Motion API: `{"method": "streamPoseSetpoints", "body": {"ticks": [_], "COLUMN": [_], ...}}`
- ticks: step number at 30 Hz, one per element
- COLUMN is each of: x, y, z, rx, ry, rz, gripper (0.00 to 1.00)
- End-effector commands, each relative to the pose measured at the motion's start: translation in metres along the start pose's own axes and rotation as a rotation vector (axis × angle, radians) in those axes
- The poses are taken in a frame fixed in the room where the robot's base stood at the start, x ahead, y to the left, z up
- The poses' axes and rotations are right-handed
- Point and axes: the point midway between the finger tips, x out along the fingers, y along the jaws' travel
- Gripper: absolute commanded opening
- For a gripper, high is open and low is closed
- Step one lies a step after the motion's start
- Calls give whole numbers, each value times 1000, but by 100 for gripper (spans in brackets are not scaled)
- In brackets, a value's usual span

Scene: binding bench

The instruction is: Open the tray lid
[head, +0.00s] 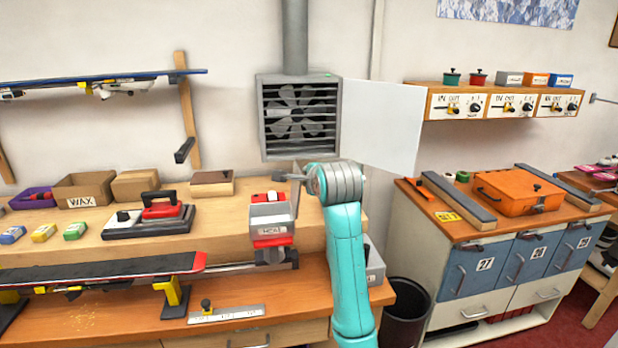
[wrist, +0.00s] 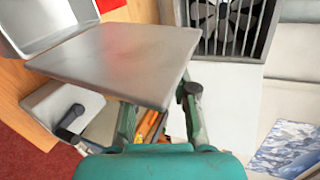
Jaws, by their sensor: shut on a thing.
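My gripper (head: 302,177) is above the right side of a grey box-like tray (head: 268,213) with a red front on the wooden bench. In the wrist view, a flat grey metal lid (wrist: 115,60) fills the space in front of my gripper and hides the fingertips. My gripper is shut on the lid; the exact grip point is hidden. The lid is raised and tilted, apart from the grey tray (wrist: 45,18) at the top left. In the head view the lid shows nearly edge-on (head: 297,196).
A fan vent (head: 298,112) with a white panel (head: 382,125) is on the wall behind. A ski (head: 105,268) lies across the bench to the left. A black bin (head: 408,310) and a cabinet with an orange case (head: 515,192) stand to the right.

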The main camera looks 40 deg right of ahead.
Motion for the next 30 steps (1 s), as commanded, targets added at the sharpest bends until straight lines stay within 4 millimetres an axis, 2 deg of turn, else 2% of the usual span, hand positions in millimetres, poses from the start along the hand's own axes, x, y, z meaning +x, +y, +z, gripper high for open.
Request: {"method": "streamPoseSetpoints", "body": {"ticks": [4, 5, 7, 8, 20, 23, 30], "x": [0, 0, 0, 0, -6, -19, -66], "y": [0, 0, 0, 0, 0, 0, 0], "z": [0, 0, 0, 0, 0, 0, 0], "rx": [-1, -1, -1, -1, -1, -1, -1], "ry": [1, 1, 1, 1, 1, 0, 0], "rz": [1, 1, 1, 1, -1, -2, -4], "gripper": [0, 29, 47, 51, 51, 51, 51]}}
